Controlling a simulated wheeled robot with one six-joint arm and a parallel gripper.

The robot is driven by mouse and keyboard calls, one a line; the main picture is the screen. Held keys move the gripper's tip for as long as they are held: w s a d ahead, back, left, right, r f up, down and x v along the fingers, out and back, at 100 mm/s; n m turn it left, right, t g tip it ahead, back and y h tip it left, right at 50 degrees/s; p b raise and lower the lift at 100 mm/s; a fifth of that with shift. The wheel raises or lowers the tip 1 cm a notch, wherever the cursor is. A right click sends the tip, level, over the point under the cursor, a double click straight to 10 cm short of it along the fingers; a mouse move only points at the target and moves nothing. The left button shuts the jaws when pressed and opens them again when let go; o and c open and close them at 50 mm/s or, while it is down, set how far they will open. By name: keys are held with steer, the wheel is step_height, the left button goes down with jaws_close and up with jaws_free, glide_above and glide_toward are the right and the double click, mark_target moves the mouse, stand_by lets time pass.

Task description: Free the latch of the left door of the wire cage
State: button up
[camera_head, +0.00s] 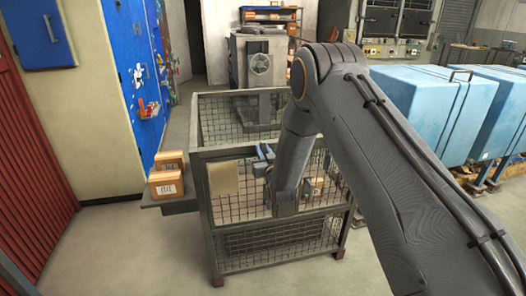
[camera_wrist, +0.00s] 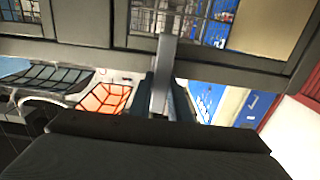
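The wire cage (camera_head: 197,170) stands in the middle of the head view, with a grey frame and mesh sides. Its front door area faces me and carries a tan plate (camera_head: 223,178), which also shows in the wrist view (camera_wrist: 276,27). My gripper (camera_head: 264,153) is at the upper front rail of the cage. In the wrist view, my gripper's two dark fingers (camera_wrist: 166,94) stand on either side of a narrow grey bar, apparently the latch (camera_wrist: 163,72). I cannot tell whether they press on it. My arm hides part of the cage's front right.
Two cardboard boxes (camera_head: 167,172) sit on a grey ledge (camera_head: 176,207) left of the cage. Large light-blue boxes (camera_head: 424,100) stand at the right. A blue board (camera_head: 137,75) hangs on the left wall. The floor in front of the cage is clear.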

jaws_close()
steer(key=m+b, duration=0.1)
steer(key=m, duration=0.1)
steer(key=m+b, duration=0.3)
steer(key=shift+w+d+f+m, duration=0.15)
steer(key=shift+d+m, duration=0.25)
steer(key=m+b, duration=0.2)
steer(key=m, duration=0.2)
steer(key=f+m+b, duration=0.1)
steer(key=m+b, duration=0.2)
steer(key=m, duration=0.1)
steer(key=m+b, duration=0.2)
steer(key=m, duration=0.2)
steer(key=shift+w+d+f, duration=0.1)
steer(key=shift+d+f, duration=0.05)
steer(key=shift+d, duration=0.25)
steer(key=shift+b, duration=0.3)
